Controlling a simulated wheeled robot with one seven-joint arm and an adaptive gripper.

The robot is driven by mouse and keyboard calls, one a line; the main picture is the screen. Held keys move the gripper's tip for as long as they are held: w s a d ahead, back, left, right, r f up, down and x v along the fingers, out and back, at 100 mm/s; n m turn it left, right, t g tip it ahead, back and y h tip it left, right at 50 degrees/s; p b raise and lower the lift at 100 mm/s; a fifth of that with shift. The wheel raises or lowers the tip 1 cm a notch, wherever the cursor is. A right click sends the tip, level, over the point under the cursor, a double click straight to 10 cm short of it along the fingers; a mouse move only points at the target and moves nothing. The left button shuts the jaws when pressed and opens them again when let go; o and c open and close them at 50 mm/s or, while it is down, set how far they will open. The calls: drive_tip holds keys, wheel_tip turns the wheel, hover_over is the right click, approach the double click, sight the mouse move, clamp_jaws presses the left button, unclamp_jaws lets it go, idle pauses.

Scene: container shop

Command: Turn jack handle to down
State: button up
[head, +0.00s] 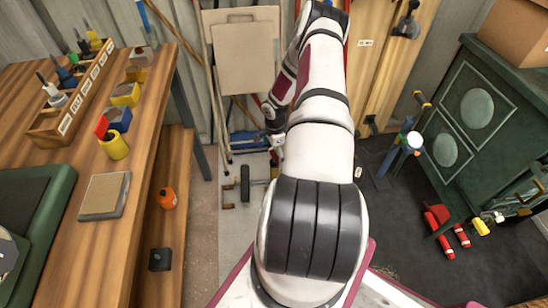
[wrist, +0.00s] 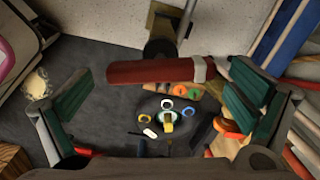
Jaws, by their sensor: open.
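My gripper (wrist: 163,82) is open, with its green-padded fingers wide apart at the left and right of the wrist view. A dark red bar (wrist: 152,72) with a grey collar at its right end lies crosswise between the fingertips; it looks like the jack handle. The fingers do not visibly close on it, and its depth relative to them is unclear. A grey and black post shows just above it. In the head view my gripper (head: 275,138) is small, beyond my arm, and its fingers are hard to make out. The bar cannot be clearly picked out there.
A wooden workbench (head: 60,225) with small bins stands at left. A folded beige panel (head: 244,60) leans on the wall. A black wheel (head: 245,183) lies on the floor near my arm. A blue stand (head: 406,138) and green cabinet (head: 472,105) are at right.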

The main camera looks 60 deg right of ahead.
drive_tip(key=shift+f, duration=0.95)
drive_tip(key=c, duration=1)
drive_tip(key=shift+o, duration=0.2)
drive_tip(key=shift+n, duration=0.3)
